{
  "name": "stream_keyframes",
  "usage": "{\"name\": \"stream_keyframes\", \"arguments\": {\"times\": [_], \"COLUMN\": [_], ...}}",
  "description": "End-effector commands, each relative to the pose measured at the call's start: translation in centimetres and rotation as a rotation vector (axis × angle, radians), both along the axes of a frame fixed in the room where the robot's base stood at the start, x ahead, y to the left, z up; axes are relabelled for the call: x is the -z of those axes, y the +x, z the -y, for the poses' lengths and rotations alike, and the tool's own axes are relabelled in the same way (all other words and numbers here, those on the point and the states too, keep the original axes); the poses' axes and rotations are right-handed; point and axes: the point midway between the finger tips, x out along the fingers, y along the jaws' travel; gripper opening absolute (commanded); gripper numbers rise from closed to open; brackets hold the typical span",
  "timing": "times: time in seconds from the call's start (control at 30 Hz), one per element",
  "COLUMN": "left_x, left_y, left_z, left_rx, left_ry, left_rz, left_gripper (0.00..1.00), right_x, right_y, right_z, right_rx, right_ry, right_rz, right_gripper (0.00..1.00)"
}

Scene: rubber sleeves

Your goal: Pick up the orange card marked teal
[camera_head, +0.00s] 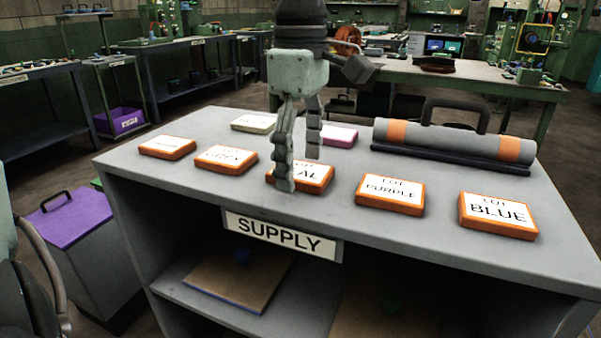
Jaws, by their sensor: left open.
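The orange card marked teal (316,180) lies flat near the front edge of the grey table, above the SUPPLY sign. Only the letters "AL" show clearly on its white face; a finger of my left gripper hides the rest. My left gripper (299,172) points down over this card with its two fingers apart and nothing between them. One finger reaches in front of the card and the other is farther back. I cannot tell whether either touches it. My right gripper is not in view.
Orange cards marked purple (390,194) and blue (497,214) lie to the right, and two more (226,159) (167,147) to the left. A pale green card (254,123) and a pink one (340,137) lie behind. A grey roll with orange bands (450,140) lies at the back right.

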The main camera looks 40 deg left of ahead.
Motion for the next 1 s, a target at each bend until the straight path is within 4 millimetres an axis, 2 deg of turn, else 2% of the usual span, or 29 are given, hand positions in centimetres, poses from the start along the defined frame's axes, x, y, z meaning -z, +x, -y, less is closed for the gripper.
{"name": "stream_keyframes", "arguments": {"times": [0.07, 0.47, 0.77, 1.0], "left_x": [0.0, 0.0, -0.2, -2.4], "left_y": [0.0, 0.0, 0.0, 0.1], "left_z": [0.0, 0.0, 0.0, 0.0], "left_rx": [0.000, 0.000, 0.000, -0.001], "left_ry": [0.000, 0.001, 0.001, 0.002], "left_rz": [0.000, 0.000, 0.001, 0.004], "left_gripper": [0.75, 0.25, 0.24, 0.24], "right_x": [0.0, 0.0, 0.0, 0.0], "right_y": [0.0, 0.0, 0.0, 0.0], "right_z": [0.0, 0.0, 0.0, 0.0], "right_rx": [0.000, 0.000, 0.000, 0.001], "right_ry": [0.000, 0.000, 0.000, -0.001], "right_rz": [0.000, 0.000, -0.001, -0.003], "right_gripper": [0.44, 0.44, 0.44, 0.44]}}
